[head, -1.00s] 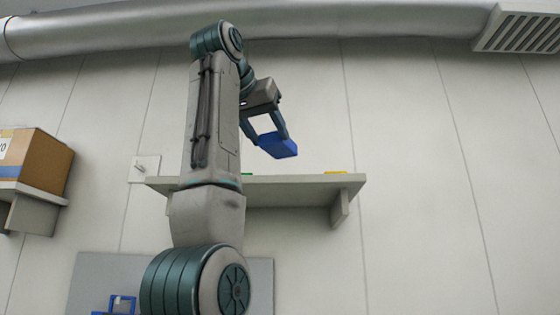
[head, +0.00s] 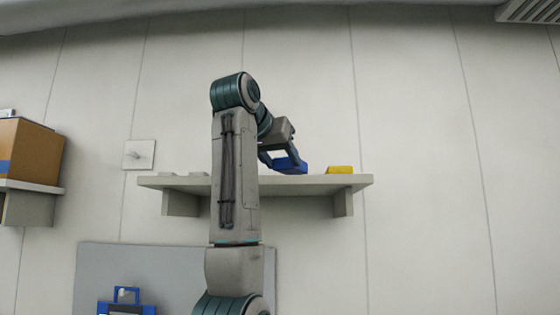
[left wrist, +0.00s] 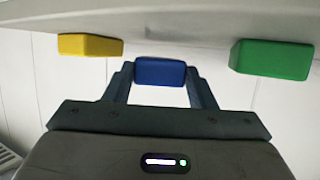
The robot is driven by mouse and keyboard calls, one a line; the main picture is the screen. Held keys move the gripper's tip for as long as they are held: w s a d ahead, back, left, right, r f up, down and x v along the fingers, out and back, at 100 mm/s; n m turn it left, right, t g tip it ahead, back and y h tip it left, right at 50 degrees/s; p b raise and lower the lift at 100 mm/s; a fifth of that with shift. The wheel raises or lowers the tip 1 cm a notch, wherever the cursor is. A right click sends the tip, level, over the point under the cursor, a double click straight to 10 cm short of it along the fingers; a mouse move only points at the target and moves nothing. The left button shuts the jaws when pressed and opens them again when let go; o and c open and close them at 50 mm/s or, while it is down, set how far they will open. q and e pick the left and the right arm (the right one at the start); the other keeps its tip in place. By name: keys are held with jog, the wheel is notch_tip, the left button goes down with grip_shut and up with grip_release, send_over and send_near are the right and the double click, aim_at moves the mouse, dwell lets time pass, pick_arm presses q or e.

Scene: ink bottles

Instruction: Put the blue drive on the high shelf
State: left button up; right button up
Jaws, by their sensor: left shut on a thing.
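The blue drive (head: 290,166) is held between the fingers of my left gripper (head: 282,161), which is shut on it. The drive is at the top of the high shelf (head: 308,182), right of the shelf's middle; I cannot tell whether it touches the board. In the left wrist view the blue drive (left wrist: 160,72) sits between the fingertips, close to the shelf surface (left wrist: 200,20), which appears at the top of that picture. My right gripper is not in view.
A yellow block (head: 339,170) stands on the shelf right of the drive. A green block (left wrist: 271,60) is on its other side, hidden behind my arm in the head view. A cardboard box (head: 30,150) sits on a separate left shelf. A light switch (head: 139,154) is on the wall.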

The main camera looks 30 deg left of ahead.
pick_arm(q)
notch_tip(320, 180, down, 2)
jog(key=shift+s+a+f+p, duration=0.1)
jog(key=shift+p, duration=0.3)
jog(key=shift+f, duration=0.15)
jog(key=o, duration=1.1)
jog(key=shift+c, duration=0.2)
